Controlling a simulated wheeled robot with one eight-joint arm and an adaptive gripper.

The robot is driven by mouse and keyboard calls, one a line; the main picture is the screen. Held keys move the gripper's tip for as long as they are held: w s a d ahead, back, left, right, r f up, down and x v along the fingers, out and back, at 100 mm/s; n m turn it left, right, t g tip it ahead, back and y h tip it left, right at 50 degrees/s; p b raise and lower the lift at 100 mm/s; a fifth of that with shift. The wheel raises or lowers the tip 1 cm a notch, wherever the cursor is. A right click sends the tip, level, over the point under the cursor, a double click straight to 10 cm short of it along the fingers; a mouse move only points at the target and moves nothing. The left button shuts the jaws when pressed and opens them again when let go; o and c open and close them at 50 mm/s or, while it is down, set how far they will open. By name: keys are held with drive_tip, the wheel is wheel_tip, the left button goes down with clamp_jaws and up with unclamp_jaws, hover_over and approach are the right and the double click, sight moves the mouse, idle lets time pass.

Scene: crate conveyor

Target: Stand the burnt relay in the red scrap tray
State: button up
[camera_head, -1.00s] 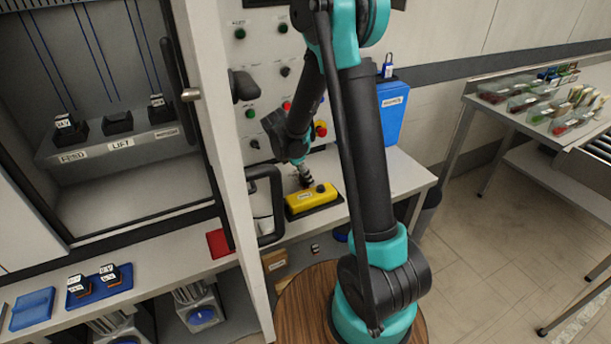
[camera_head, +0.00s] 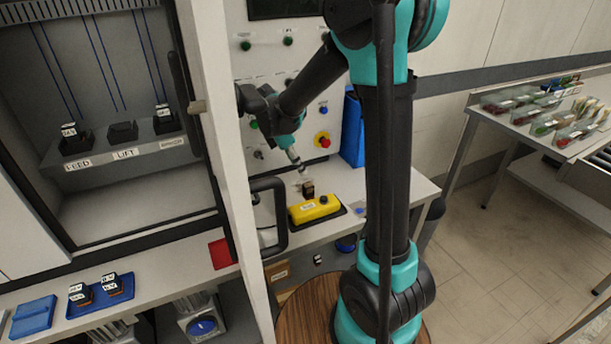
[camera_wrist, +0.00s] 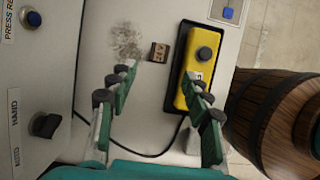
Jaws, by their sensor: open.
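A small dark brown block (camera_head: 308,188), which looks like the burnt relay, stands on the bench behind the yellow box. In the wrist view the relay (camera_wrist: 158,52) shows pale marks on its top and lies beside a dark soot smudge. My gripper (camera_wrist: 160,76) is open and empty, with the relay just beyond the gap between its fingertips. In the head view my gripper (camera_head: 297,164) hangs above and slightly left of the relay, apart from it. The red scrap tray (camera_head: 222,252) lies on the bench at the left, partly hidden by the door frame.
A yellow button box (camera_head: 315,208) sits close to the relay; a black cable runs nearby. A white post and black door handle (camera_head: 270,215) stand between relay and red tray. A control panel (camera_head: 290,90) rises behind the bench.

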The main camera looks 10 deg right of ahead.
drive_tip(key=s+d+f+m+t+y, duration=0.1)
drive_tip(key=s+d+m, duration=0.4)
drive_tip(key=s+m, duration=0.5)
drive_tip(key=s+d+f+m+t+y, duration=0.1)
drive_tip(key=s+d+f+m+y, duration=0.2)
drive_tip(key=s+d+m, duration=0.3)
drive_tip(key=s+f+m, duration=0.1)
drive_tip(key=s+m, duration=0.3)
drive_tip(key=shift+s+f+m+t, duration=0.15)
drive_tip(key=shift+s+m+t, duration=0.15)
drive_tip(key=shift+o, duration=0.4)
drive_tip(key=shift+s+f+m, duration=0.1)
drive_tip(key=shift+s+m, duration=0.15)
drive_tip(key=shift+m, duration=0.05)
wheel_tip(320, 180, up, 10)
drive_tip(key=f+m+g+h, duration=0.1)
drive_tip(key=m+g+h, duration=0.25)
drive_tip(key=m, duration=1.15)
hover_over(308, 185)
drive_tip(key=s+a, duration=0.2)
drive_tip(key=a, duration=0.4)
drive_tip(key=shift+t+h, duration=0.35)
drive_tip(key=shift+t, duration=0.1)
drive_tip(key=x, duration=1.6)
drive_tip(key=shift+w+d+f, duration=0.15)
drive_tip(key=shift+w+f, duration=0.05)
